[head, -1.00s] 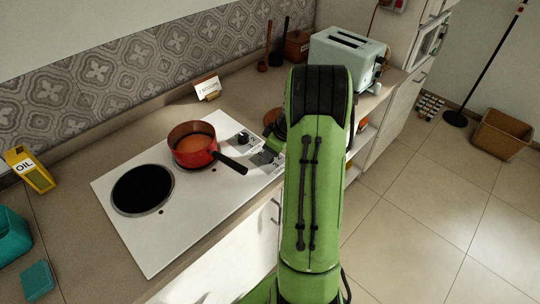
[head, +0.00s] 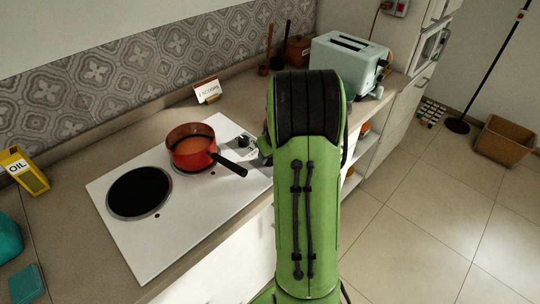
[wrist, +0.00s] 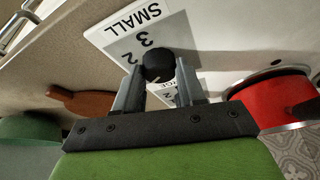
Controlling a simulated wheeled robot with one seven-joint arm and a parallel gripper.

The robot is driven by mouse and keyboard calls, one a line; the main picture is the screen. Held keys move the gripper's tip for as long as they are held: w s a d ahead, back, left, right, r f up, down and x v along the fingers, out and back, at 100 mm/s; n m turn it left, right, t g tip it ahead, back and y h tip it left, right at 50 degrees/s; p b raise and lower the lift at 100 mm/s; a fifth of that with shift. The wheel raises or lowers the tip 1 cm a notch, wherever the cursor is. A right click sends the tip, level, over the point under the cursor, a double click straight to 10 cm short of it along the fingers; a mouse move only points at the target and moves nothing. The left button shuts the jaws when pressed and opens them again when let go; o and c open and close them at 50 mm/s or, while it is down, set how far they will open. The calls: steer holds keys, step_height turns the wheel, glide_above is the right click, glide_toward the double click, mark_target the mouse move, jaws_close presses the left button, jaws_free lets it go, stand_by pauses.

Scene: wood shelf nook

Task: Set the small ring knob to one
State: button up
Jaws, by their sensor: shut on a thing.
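The small ring knob (wrist: 158,63) is a round black knob on a white label reading SMALL, with numbers 3 and 2 showing. My gripper (wrist: 158,76) has one finger on each side of the knob and is shut on it. I cannot make out a pointer mark on the knob. Another black knob (head: 243,141) shows there on the right end of the white hob (head: 205,215). A second label, partly hidden, shows between my fingers in the wrist view.
A red pan (head: 190,153) stands on the ring nearer the knobs, its black handle (head: 231,167) pointing toward my arm. The other ring (head: 140,192) is bare. A small sign (head: 207,91), a toaster (head: 350,62) and an oil box (head: 25,170) stand on the counter.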

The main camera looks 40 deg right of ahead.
stand_by(0.3)
steer(key=o, duration=1)
steer(key=shift+r, duration=0.1)
steer(key=p+v, duration=0.3)
steer(key=v, duration=1.2)
steer(key=shift+s+r, duration=0.25)
steer(key=shift+a, duration=0.15)
steer(key=s+a+r+n, duration=0.15)
steer(key=a+r, duration=0.25)
steer(key=a, duration=0.9)
steer(key=shift+n+t+y, duration=0.5)
steer(key=shift+n+t, duration=0.05)
steer(key=shift+t, duration=0.15)
steer(key=s+a, duration=0.3)
steer(key=s, duration=0.1)
steer(key=s+a, duration=0.8)
steer(key=shift+s+a+f, duration=0.1)
steer(key=shift+a+f, duration=0.1)
steer(key=shift+f, duration=0.2)
